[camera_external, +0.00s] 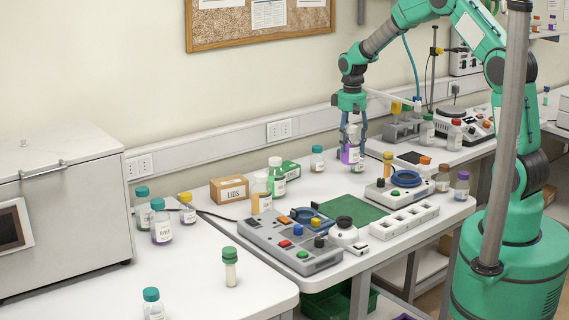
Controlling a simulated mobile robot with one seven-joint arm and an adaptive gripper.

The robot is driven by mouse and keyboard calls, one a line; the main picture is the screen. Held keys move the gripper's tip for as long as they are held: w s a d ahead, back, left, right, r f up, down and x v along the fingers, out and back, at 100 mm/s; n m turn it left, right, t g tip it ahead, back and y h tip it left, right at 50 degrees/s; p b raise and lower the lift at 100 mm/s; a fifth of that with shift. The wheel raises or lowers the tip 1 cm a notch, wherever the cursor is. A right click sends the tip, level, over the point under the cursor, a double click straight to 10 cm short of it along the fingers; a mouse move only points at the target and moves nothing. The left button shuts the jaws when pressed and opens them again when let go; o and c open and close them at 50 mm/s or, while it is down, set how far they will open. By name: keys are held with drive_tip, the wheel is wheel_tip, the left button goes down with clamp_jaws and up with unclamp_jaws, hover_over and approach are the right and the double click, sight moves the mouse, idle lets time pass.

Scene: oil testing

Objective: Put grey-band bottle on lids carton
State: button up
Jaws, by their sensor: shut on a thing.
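The lids carton (229,189), a small brown box marked LIDS, sits near the back of the middle table. My gripper (354,139) is to its right and higher in the picture. It points down and is shut around a clear bottle (353,155) with a white label and purple contents. The bottle is upright; its top is partly hidden by the fingers. I cannot make out a grey band on it. Whether its base touches the table is hard to tell.
A teal-capped bottle (317,159) stands between carton and gripper. A control box (289,240) and green mat (353,212) lie in front.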

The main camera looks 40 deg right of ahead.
drive_tip(key=shift+r, duration=0.1)
drive_tip(key=w+a+r+n+p, duration=0.2)
drive_tip(key=w+a+n+p, duration=0.2)
drive_tip(key=a, duration=0.7)
drive_tip(key=w+a+r+n+p, duration=0.2)
drive_tip(key=w+a+n+p, duration=0.2)
drive_tip(key=w+a+n, duration=0.3)
drive_tip(key=w+a+r+n+p, duration=0.3)
drive_tip(key=w+a+n, duration=0.3)
drive_tip(key=a, duration=1.1)
drive_tip(key=shift+n+p, duration=0.6)
drive_tip(key=shift+p, duration=0.2)
wheel_tip(320, 180, down, 6)
drive_tip(key=p, duration=0.1)
drive_tip(key=shift+f+p, duration=0.35)
drive_tip(key=shift+f, duration=1.55)
